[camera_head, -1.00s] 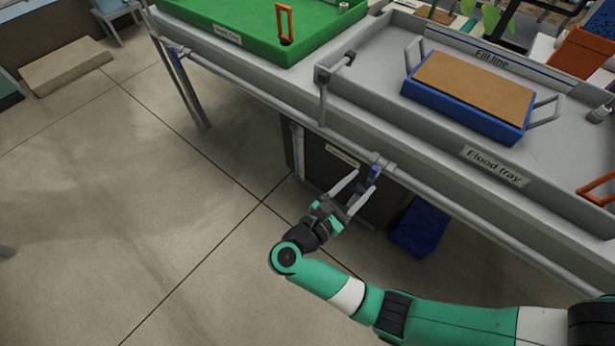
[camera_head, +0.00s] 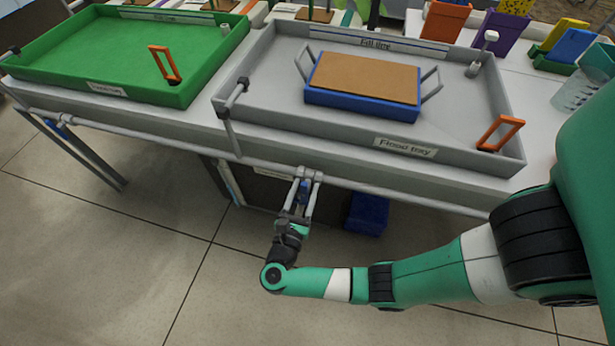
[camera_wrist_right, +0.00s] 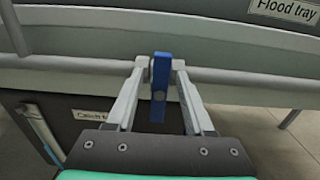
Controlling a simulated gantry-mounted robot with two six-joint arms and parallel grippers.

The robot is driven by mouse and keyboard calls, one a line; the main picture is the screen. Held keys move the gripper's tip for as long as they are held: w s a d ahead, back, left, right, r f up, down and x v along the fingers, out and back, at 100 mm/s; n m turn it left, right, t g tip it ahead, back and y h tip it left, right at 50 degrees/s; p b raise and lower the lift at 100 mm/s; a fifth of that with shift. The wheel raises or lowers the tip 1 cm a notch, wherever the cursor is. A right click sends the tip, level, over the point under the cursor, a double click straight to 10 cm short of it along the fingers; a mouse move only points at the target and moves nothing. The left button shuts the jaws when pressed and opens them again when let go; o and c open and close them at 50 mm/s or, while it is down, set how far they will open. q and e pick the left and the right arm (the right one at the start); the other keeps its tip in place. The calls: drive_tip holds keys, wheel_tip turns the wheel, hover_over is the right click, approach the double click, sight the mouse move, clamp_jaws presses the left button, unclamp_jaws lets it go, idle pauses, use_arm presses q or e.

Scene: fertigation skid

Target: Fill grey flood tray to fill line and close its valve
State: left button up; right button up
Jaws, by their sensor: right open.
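The grey flood tray (camera_head: 455,118) stands on the bench, with a fill line strip (camera_head: 375,43) along its far inner wall. No water is clearly visible in it. A blue valve handle (camera_wrist_right: 160,85) hangs from the pipe below the tray's front; it also shows in the head view (camera_head: 303,188). My right gripper (camera_wrist_right: 159,64) is open, with one finger on each side of the blue handle; a narrow gap shows on both sides. In the head view the gripper (camera_head: 307,180) reaches up to the pipe from below. My left gripper is not in view.
A blue box with a brown top (camera_head: 362,80) sits in the grey tray. An orange handle (camera_head: 500,132) stands at its right corner, a grey spout (camera_head: 232,108) at its left. A green tray (camera_head: 110,50) is left. A blue bin (camera_head: 367,213) lies under the bench.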

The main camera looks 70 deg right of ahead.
drive_tip(key=shift+d, duration=0.2)
drive_tip(key=shift+a, duration=0.1)
drive_tip(key=shift+c, duration=0.4)
clamp_jaws()
drive_tip(key=n, duration=0.3)
drive_tip(key=shift+w+n, duration=0.15)
drive_tip(key=shift+n, duration=0.15)
drive_tip(key=shift+w+f+n, duration=0.1)
drive_tip(key=shift+w+n, duration=0.05)
drive_tip(key=shift+n, duration=1.65)
